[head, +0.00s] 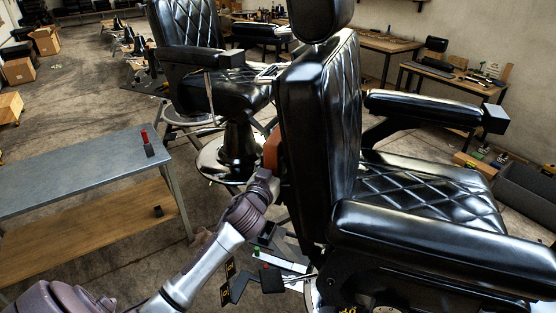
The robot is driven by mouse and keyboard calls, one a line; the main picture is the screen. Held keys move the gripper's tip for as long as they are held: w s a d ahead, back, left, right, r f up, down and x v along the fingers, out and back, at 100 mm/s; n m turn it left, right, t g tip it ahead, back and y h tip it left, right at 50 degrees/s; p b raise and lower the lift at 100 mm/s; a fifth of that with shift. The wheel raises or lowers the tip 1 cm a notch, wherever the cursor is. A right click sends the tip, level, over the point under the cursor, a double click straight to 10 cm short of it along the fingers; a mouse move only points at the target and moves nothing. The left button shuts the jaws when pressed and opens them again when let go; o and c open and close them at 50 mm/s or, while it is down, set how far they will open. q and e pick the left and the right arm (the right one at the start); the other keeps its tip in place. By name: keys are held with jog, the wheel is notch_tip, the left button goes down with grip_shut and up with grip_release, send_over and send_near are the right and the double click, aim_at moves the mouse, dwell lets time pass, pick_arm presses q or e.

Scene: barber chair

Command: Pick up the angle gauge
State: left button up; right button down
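I cannot tell for sure which thing is the angle gauge. A small dark grey block with an upright red part (147,144) stands on the grey bench top. A black piece with yellow markings (230,278) shows low beside the near chair, and could belong to a scale. My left arm reaches from the lower left to the rear of the near barber chair (318,120). Its end (268,180) is close to an orange-brown block (272,150) behind the backrest. The fingers are not clear there, and contact cannot be told.
The bench (75,170) has a mostly bare top and a wooden lower shelf with a small dark block (158,211). A second barber chair (200,75) stands behind. Desks (455,82) line the right wall.

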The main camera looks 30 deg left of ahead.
pick_arm(q)
jog(key=shift+s, duration=0.1)
jog(key=c, duration=1.3)
jog(key=shift+r, duration=0.1)
grip_shut()
